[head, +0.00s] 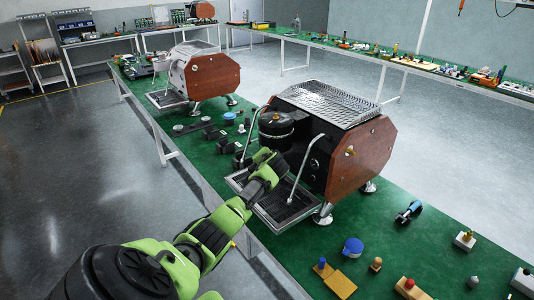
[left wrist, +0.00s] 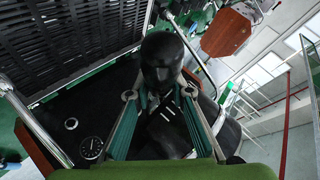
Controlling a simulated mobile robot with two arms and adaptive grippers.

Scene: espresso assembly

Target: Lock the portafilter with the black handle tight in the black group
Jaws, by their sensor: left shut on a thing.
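The near espresso machine (head: 330,145) has wooden side panels, and its round black group (head: 276,124) is at the front left. My left gripper (head: 268,158) is just below and in front of the group. In the left wrist view, my left gripper's teal fingers (left wrist: 160,98) are shut around the portafilter's black handle (left wrist: 162,58), whose rounded end sticks up between them. In the head view my gripper mostly hides the portafilter. I cannot tell how the portafilter's head sits in the group or how far it is turned. My right gripper is not in view.
The machine's drip tray (head: 297,207) lies below my gripper, and a thin steam wand (head: 304,168) stands close on its right. A pressure gauge (left wrist: 91,148) shows on the machine front. A second espresso machine (head: 203,72) stands farther back on the green table.

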